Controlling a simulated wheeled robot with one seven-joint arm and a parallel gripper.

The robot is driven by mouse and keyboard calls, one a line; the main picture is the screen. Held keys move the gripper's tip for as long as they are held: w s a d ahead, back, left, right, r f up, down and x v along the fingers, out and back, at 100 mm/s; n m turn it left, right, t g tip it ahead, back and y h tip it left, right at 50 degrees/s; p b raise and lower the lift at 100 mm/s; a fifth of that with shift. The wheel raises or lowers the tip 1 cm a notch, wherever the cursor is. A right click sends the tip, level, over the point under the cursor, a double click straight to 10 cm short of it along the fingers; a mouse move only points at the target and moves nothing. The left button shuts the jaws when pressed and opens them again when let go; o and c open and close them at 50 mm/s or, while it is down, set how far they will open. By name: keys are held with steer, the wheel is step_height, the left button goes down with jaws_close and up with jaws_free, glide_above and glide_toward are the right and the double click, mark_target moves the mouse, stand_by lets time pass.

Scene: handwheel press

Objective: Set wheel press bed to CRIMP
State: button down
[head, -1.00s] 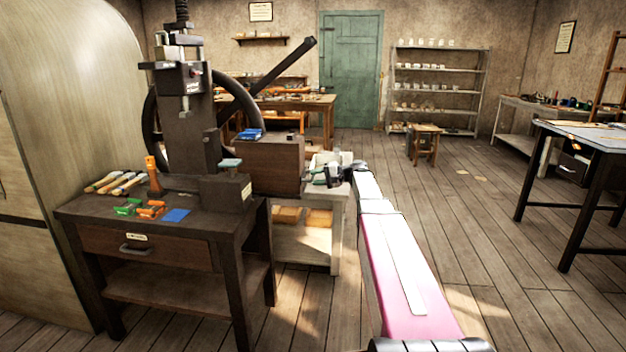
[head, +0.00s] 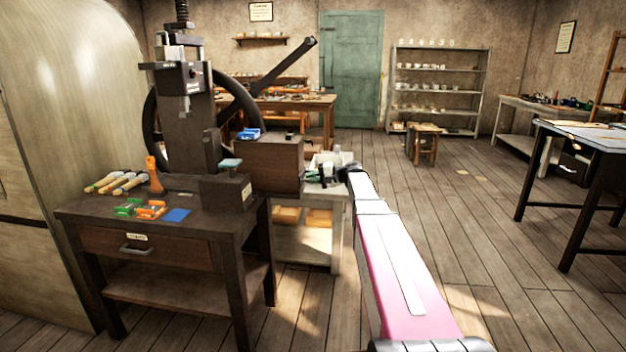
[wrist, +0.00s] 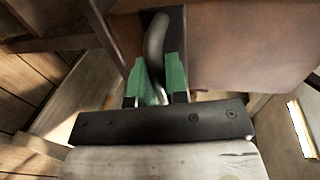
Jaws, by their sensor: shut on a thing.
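The wheel press (head: 187,130) stands on a dark wooden bench at left, with its dark handwheel (head: 149,128) behind the column. A long dark lever (head: 285,68) slants up to the right from the wheel. A dark block with a small label (head: 228,192) sits at the press's foot. My gripper (head: 314,176) is at the right end of a brown wooden box (head: 275,163) beside the press. In the wrist view its green fingers (wrist: 157,85) are shut on a curved grey metal handle (wrist: 156,42) on a dark plate against brown wood. The press bed's setting cannot be read.
The bench (head: 95,210) carries several pale-handled tools, an orange tool, green and orange pieces and a blue sheet. A pale low table (head: 337,240) stands beneath my gripper. Open floor lies to the right, with a stool (head: 425,133) and a table (head: 580,135) beyond.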

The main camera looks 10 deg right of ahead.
mark_target(257, 161)
steer(key=r+x, duration=0.2)
steer(key=x, duration=0.7)
steer(key=r+x, duration=0.1)
steer(key=x, duration=0.8)
steer(key=a+r+x, duration=0.1)
steer(key=r+x, duration=0.1)
steer(key=x, duration=0.7)
steer(key=shift+w+a+r, duration=0.15)
steer(key=shift+w+r, duration=0.1)
steer(key=shift+r, duration=0.1)
steer(key=c, duration=1.1)
jaws_free()
steer(key=shift+a, duration=0.15)
steer(key=shift+c, duration=0.2)
steer(key=v, duration=1)
steer(key=shift+s+d, duration=0.1)
steer(key=shift+d, duration=0.3)
